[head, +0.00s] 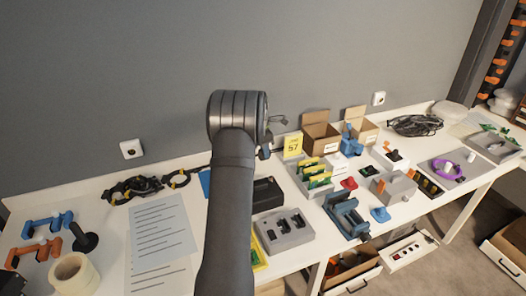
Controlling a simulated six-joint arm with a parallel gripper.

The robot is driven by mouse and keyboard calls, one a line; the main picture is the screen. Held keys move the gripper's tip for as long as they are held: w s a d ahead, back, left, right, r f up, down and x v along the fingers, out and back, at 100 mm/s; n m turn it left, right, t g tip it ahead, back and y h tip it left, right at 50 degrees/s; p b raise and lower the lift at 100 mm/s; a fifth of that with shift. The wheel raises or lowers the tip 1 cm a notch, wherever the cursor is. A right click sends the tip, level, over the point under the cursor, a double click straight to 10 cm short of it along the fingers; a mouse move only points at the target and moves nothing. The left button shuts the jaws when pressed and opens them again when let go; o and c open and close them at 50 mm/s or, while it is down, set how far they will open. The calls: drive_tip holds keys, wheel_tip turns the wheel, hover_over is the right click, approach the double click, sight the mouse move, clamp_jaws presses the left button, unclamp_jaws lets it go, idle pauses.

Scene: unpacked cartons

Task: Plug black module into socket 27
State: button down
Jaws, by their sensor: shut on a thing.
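My arm rises through the middle of the view, and its bulk hides my gripper and anything in it. A small part of it shows past the right edge of the joint, too little to make out jaws. I cannot pick out the black module with certainty. A grey block with dark slots (284,231) lies on the table just right of my arm. A rack with green and yellow boards (316,174) stands behind it to the right. A yellow card (293,146) seems to read 57. No label 27 is legible.
A black tray (267,193) is partly behind my arm. A blue vise (346,215) stands at the front edge. Open cartons (321,136) stand at the back. Printed sheets (161,232), a tape roll (74,274) and cables (134,188) lie left. Wall outlets (131,149) are behind.

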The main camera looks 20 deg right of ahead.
drive_tip(key=s+a+f+n+t+y, duration=0.1)
drive_tip(key=s+a+n, duration=0.1)
drive_tip(key=s+n, duration=0.9)
drive_tip(key=s+a+f+n+t+y, duration=0.1)
drive_tip(key=s+n, duration=0.6)
drive_tip(key=s, duration=0.8)
drive_tip(key=shift+w+f, duration=0.15)
drive_tip(key=shift+f, duration=1.15)
drive_tip(key=shift+w+f, duration=0.1)
drive_tip(key=shift+f, duration=1.15)
drive_tip(key=shift+f, duration=0.7)
idle(0.9)
